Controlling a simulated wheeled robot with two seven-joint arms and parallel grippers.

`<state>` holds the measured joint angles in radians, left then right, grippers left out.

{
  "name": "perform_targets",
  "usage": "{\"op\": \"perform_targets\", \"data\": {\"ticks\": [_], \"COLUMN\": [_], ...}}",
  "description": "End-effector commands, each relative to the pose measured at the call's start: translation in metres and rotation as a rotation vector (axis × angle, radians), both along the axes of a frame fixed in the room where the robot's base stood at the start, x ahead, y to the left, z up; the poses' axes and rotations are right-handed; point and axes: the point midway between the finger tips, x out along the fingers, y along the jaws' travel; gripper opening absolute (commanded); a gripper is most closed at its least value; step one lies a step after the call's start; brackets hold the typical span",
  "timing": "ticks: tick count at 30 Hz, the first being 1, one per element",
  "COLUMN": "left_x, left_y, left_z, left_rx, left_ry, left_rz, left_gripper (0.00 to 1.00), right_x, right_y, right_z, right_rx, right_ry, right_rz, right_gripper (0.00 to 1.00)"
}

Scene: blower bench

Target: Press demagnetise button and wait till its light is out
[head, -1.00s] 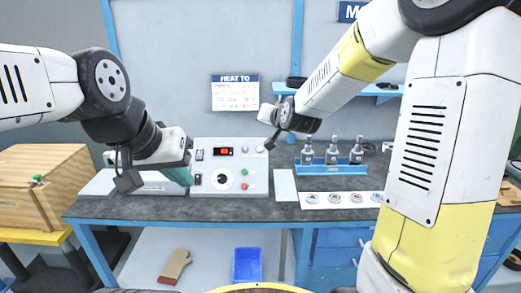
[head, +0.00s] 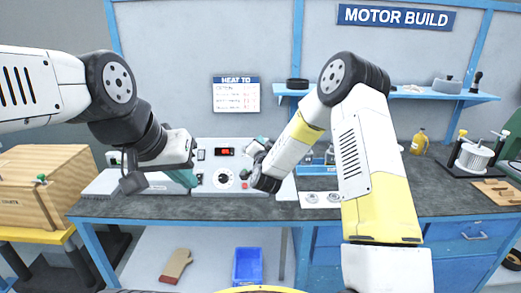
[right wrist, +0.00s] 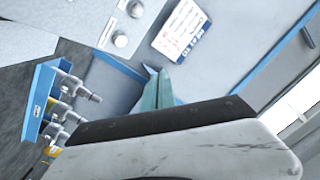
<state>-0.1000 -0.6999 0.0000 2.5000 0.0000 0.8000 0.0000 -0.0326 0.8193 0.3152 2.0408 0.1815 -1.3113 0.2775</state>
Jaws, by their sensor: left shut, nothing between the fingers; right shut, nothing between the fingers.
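A green button (head: 244,173) and a red button (head: 245,185) sit right of the dial. I cannot read which one is the demagnetise button, or tell whether its light is lit. My right gripper (head: 257,148) is shut and empty by the box's upper right side, hiding part of it. Its teal fingers also show in the right wrist view (right wrist: 157,85), with the box's knobs (right wrist: 120,40) beyond. My left gripper (head: 188,179) is shut at the box's left edge.
A "HEAT TO" chart (head: 236,94) hangs on the wall behind the box. A blue rack (right wrist: 38,100) with several fittings stands to the right, partly behind my right arm. A wooden crate (head: 40,180) stands at the left.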

Motion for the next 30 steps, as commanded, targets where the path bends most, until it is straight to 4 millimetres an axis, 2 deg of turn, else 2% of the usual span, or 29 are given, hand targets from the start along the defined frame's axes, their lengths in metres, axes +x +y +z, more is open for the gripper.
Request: {"op": "perform_targets", "data": {"ticks": [10, 21, 30], "left_x": [0.000, 0.000, 0.000], "left_y": [0.000, 0.000, 0.000], "left_z": [0.000, 0.000, 0.000], "left_rx": [0.000, 0.000, 0.000], "left_ry": [0.000, 0.000, 0.000], "left_rz": [0.000, 0.000, 0.000], "left_gripper": [0.00, 0.00, 0.00], "right_x": [0.007, 0.043, 0.060], "right_y": [0.000, 0.000, 0.000], "right_z": [-0.007, -0.043, -0.060], "right_rx": [0.000, -0.001, 0.000], "right_ry": [0.001, 0.002, 0.002], "right_rz": [0.000, 0.001, 0.001], "right_gripper": [0.00, 0.00, 0.00]}}
